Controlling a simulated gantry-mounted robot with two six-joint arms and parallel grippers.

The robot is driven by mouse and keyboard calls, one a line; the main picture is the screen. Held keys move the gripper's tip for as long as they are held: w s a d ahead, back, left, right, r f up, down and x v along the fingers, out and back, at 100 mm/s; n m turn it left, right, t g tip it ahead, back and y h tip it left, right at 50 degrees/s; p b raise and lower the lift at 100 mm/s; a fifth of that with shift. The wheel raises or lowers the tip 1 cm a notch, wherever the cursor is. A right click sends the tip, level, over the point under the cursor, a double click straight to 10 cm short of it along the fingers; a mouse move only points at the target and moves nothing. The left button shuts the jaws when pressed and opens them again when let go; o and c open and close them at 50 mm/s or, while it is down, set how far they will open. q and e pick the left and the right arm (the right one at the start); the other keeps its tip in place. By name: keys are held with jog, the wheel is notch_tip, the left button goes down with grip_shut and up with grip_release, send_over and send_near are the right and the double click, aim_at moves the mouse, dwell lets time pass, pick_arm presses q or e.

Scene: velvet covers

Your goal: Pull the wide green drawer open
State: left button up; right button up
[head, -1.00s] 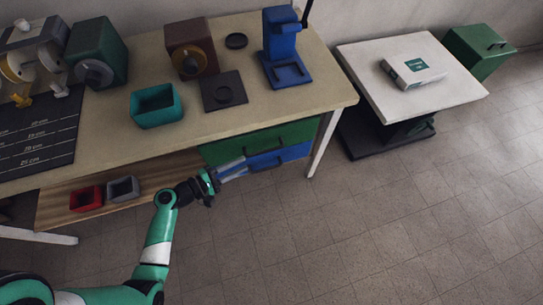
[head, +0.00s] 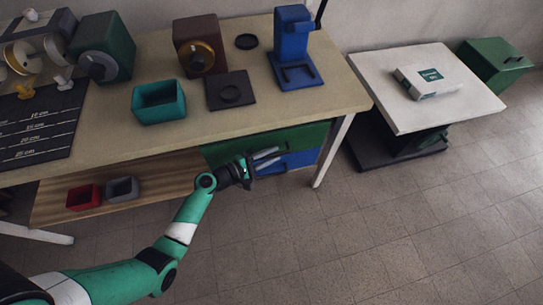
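The wide green drawer (head: 306,136) sits under the right part of the tabletop, above a blue drawer (head: 303,159). Its front looks flush, so it appears closed. My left gripper (head: 270,156) is in front of the drawers, near the lower edge of the green front. Its two pale fingers are apart with nothing visible between them. The fingers hide part of both fronts and the green drawer's handle is hard to make out. I cannot tell whether the fingers touch anything. My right gripper is not in view.
The workbench (head: 300,113) carries a teal bin (head: 159,101), a blue stand (head: 292,45) and boxes. A wooden shelf (head: 155,183) with red and grey bins lies left of the drawers. A bench leg (head: 333,150) stands to their right. The floor in front is clear.

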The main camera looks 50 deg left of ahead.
pick_arm(q)
grip_shut()
dwell(1.4)
